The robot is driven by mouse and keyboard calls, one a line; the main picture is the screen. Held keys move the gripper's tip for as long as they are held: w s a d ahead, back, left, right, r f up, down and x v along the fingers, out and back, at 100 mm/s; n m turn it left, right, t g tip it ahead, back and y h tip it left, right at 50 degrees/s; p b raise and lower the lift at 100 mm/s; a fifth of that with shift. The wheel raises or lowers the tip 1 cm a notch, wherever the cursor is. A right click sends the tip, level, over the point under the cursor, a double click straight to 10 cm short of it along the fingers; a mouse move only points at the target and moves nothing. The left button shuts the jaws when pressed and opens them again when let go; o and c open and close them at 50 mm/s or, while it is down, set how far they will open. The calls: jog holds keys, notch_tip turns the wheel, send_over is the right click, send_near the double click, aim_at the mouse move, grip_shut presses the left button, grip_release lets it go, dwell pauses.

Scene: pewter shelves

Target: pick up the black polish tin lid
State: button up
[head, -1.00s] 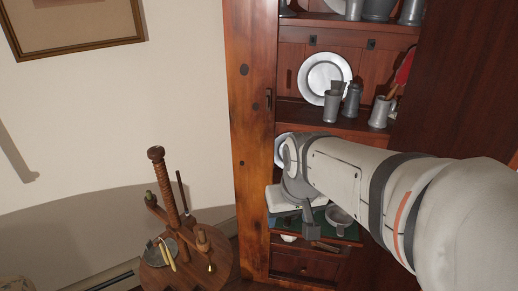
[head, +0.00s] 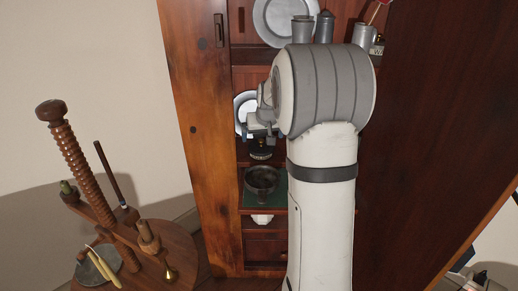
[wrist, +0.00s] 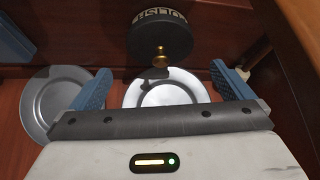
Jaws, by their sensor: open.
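The black polish tin (wrist: 160,38) shows at the top middle of the wrist view, round and dark, with pale "POLISH" lettering and a small brass knob (wrist: 160,57). I cannot tell where its lid meets its body. In the head view the tin (head: 261,145) stands on a cabinet shelf just below my gripper. My gripper (wrist: 163,82) is open, its blue fingers wide apart with nothing between them. The tin lies beyond the fingertips, roughly centred between them. My arm hides part of the shelf in the head view.
In the wrist view one pewter plate (wrist: 50,105) is beside the left finger and another (wrist: 165,92) shows between the fingers. Below, a dark pewter bowl (head: 262,180) stands on a green cloth (head: 282,192). The cabinet's wooden side (head: 190,150) closes in on the left.

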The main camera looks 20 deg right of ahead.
aim_at(261, 140)
jog(key=b+x, duration=0.1)
jog(key=x, duration=0.4)
jog(key=shift+w+f+b, duration=0.25)
jog(key=shift+w+b, duration=0.05)
jog(key=shift+w, duration=0.05)
jog(key=shift+s, duration=0.1)
jog(key=c, duration=0.8)
jog(key=shift+o, duration=0.2)
jog(key=shift+r, duration=0.2)
